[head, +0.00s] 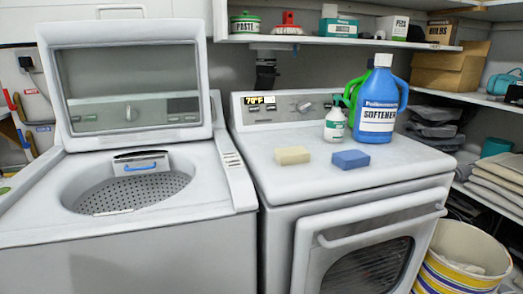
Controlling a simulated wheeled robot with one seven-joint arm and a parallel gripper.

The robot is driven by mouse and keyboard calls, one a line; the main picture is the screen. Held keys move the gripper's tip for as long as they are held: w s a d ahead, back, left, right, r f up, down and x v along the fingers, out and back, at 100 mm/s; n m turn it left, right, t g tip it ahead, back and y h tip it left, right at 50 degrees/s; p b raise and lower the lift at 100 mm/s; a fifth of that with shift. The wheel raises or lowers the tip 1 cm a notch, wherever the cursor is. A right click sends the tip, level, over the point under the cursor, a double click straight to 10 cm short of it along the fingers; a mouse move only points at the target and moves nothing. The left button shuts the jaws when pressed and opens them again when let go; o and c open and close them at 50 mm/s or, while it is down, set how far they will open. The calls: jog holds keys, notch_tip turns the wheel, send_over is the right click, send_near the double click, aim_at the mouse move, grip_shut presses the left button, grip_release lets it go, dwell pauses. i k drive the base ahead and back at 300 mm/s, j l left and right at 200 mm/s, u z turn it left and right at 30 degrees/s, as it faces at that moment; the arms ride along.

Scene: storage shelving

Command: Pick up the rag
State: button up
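I cannot tell for sure which thing is the rag. Dark grey folded cloths (432,130) lie stacked on the right shelf, behind the dryer. Lighter beige-grey folded cloths (497,182) lie lower at the right edge, partly cut off by the frame. A pale yellow block (293,155) and a blue block (351,159), both sponge-like, lie apart on the dryer top. My gripper is not in the head view.
The front-loading dryer (290,185) carries a blue softener jug (377,115), a white spray bottle (334,126) and a green jug behind. The top-loading washer (225,190) at left has its lid raised. A striped bucket (447,280) stands at lower right.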

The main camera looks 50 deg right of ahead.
aim_at(295, 155)
jog(key=k+l+u, duration=0.35)
jog(key=k+l, duration=0.15)
jog(key=l, duration=0.3)
jog(key=k+l+u, duration=0.35)
jog(key=k+l, duration=0.2)
jog(key=l, duration=0.1)
